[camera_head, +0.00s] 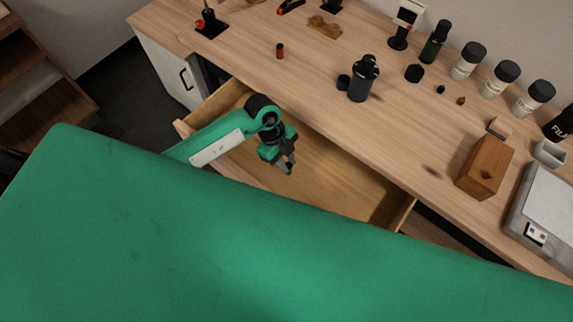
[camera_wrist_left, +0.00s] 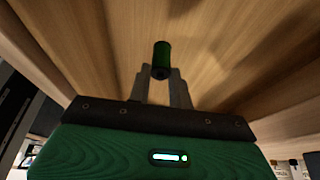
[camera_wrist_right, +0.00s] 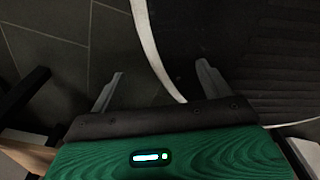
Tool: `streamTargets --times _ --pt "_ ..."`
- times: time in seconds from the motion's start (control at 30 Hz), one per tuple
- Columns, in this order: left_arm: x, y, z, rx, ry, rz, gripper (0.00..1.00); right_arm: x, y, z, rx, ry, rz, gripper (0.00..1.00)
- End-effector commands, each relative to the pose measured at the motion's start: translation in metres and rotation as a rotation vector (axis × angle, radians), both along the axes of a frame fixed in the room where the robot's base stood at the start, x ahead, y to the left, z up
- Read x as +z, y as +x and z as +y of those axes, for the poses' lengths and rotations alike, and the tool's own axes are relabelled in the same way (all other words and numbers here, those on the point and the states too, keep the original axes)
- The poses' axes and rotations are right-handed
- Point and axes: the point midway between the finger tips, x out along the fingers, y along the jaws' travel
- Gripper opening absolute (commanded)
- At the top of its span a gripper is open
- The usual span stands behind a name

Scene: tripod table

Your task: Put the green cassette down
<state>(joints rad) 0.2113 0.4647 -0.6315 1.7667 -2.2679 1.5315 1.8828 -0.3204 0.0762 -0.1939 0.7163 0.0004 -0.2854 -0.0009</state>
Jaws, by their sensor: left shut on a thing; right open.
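The green cassette (camera_wrist_left: 162,55), a small cylinder with dark ends, is between the fingertips of my left gripper (camera_wrist_left: 160,73) in the left wrist view. The left gripper is shut on it. In the head view my left gripper (camera_head: 287,166) is over the open wooden drawer (camera_head: 345,185), with the fingers pointing down. I cannot make out the cassette there. The drawer's wooden floor fills much of the left wrist view; I cannot tell whether the cassette touches it. My right gripper (camera_wrist_right: 160,85) is open and empty, above dark floor.
On the tabletop (camera_head: 310,90) behind the drawer stand an orange and dark cassette (camera_head: 280,50), a black tank (camera_head: 364,80), several bottles and a wooden box (camera_head: 484,168). The visible drawer floor to the right of the left gripper is clear. The drawer walls surround that gripper.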

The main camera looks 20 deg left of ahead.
Motion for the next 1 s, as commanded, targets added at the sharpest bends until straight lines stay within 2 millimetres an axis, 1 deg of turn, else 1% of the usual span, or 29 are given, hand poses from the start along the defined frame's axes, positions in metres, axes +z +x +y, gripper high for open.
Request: streamTargets --times 0.1,0.2,0.37,0.63,0.67,0.73,0.77,1.0 --pt "-0.020 -0.001 0.000 0.002 0.000 0.004 0.00 0.000 -0.002 0.004 -0.001 0.004 0.001 0.80" --pt "-0.032 -0.001 0.000 0.001 0.001 0.002 0.00 0.001 -0.002 0.003 0.000 0.004 0.000 0.80" --pt "-0.036 0.000 0.000 0.000 0.001 0.001 0.00 0.001 0.000 -0.002 0.002 -0.002 -0.002 0.80" --pt "-0.039 -0.001 0.000 -0.001 0.002 0.001 0.00 0.000 0.013 -0.012 0.005 -0.014 -0.016 0.80" --pt "-0.038 -0.001 0.000 -0.001 0.002 0.001 0.27 0.001 0.014 -0.013 0.005 -0.014 -0.017 0.80" --pt "-0.038 -0.001 0.000 -0.001 0.002 0.001 0.40 0.001 0.016 -0.014 0.005 -0.015 -0.019 0.80" --pt "-0.038 -0.001 0.000 -0.001 0.002 0.001 0.42 0.001 0.016 -0.014 0.005 -0.015 -0.019 0.80" --pt "-0.038 0.000 0.000 -0.001 0.001 0.002 0.42 0.001 0.011 -0.011 0.004 -0.012 -0.013 0.80"
